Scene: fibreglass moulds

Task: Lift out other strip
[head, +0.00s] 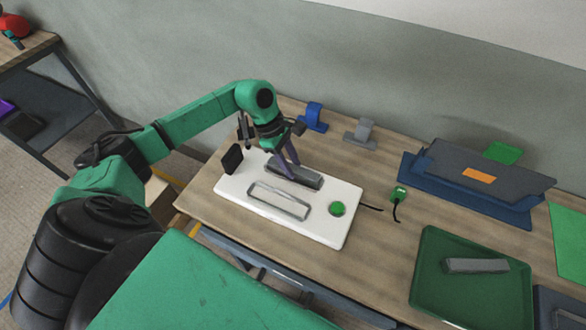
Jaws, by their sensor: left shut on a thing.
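A white mould base (330,232) lies on the wooden table, with two long recesses and a round green button (337,208). A dark grey strip (308,180) is at the far recess. My left gripper (291,163) comes down from above and is shut on this strip; whether the strip is clear of its recess I cannot tell. The near recess (280,201) is empty, with a grey rim. Another grey strip (476,265) lies in the green tray (430,290) at the right. My right gripper is not in view.
A black block (232,158) stands by the mould's left corner. A blue holder (313,116) and a grey one (362,133) stand along the back. A small green box (398,193) with a cable sits right of the mould. A blue-grey stand (480,180) is farther right.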

